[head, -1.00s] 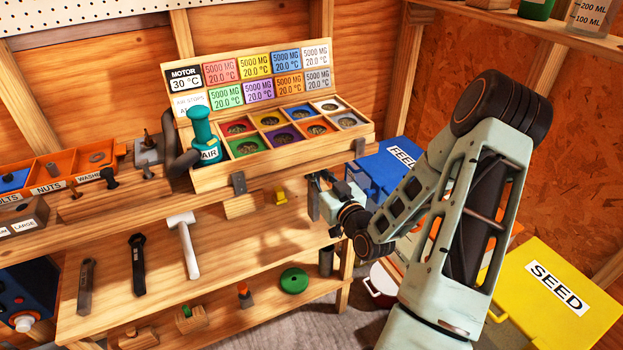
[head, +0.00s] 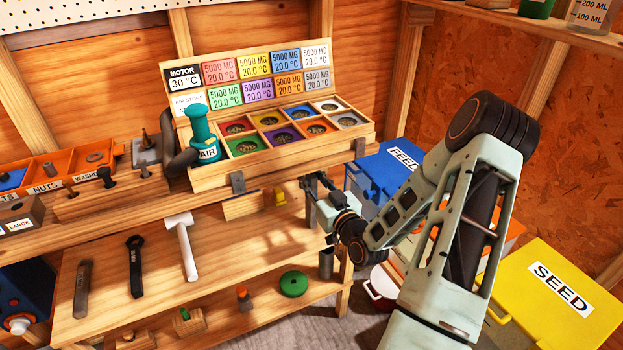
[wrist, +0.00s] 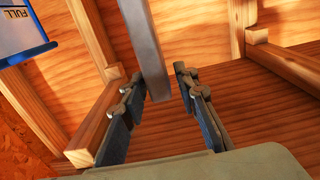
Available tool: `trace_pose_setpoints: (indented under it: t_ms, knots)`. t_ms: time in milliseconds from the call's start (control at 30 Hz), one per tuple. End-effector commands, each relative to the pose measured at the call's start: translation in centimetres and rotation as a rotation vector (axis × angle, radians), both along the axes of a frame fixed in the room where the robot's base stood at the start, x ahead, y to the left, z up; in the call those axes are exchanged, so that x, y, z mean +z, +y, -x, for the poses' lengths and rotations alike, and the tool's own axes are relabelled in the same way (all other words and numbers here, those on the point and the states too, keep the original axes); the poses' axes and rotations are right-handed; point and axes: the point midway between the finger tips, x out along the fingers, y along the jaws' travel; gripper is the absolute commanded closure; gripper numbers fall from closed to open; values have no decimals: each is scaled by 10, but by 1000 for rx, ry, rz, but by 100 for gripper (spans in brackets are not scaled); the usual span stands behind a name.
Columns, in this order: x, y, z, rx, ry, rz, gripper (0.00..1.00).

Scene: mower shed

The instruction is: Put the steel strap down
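The steel strap (wrist: 148,45) is a flat grey bar. In the wrist view it comes down from the top edge and its end lies between my two fingers. A narrow gap seems to show on each side of it, so the fingers look spread and not closed on it. My gripper (wrist: 158,82) is also in the head view (head: 314,184), in front of the right end of the bench's upper shelf. There the strap (head: 309,208) seems to be a small grey upright piece beside the fingers, partly hidden by them.
The wooden tray (head: 285,165) with coloured compartments stands just behind my gripper. A blue FEED box (head: 385,172) and a yellow SEED box (head: 560,290) stand right. The lower shelf (head: 225,250) holds a white-headed hammer (head: 183,245) and has bare wood to its right.

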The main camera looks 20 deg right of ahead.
Motion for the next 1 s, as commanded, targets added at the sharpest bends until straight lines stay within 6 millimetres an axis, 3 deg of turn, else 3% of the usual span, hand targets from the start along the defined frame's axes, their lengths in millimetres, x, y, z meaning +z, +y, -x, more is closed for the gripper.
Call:
trace_pose_setpoints:
  t_ms: [400, 800, 1000]
  knots:
    - [3, -1, 3, -1, 2, 0, 68]
    - [2, -4, 85, -3, 3, -1, 68]
    - [3, -4, 112, -1, 0, 0, 68]
